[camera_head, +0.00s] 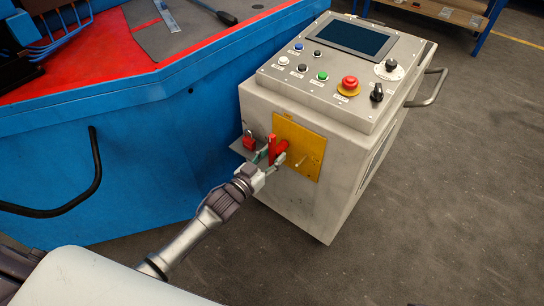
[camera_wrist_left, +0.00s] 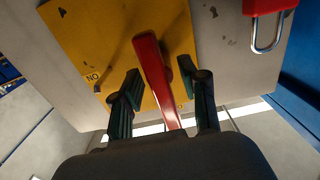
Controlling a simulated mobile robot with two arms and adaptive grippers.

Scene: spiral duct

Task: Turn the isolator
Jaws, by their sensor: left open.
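The isolator is a red lever handle (camera_head: 271,148) on a yellow plate (camera_head: 312,146) on the side of the grey control cabinet. In the left wrist view the red handle (camera_wrist_left: 156,80) runs between my two fingers, and the yellow plate (camera_wrist_left: 90,45) lies behind it with a small label at its left. My left gripper (camera_head: 268,163) is at the handle in the head view. Its fingers (camera_wrist_left: 164,100) are open, one on each side of the handle, with a visible gap on both sides. My right gripper is not in view.
A red padlock (camera_head: 249,141) sits on a small grey bracket left of the plate; it also shows in the left wrist view (camera_wrist_left: 268,10). The control cabinet (camera_head: 345,110) has buttons, a screen and a side rail. A blue machine (camera_head: 160,150) stands at left. The floor at right is clear.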

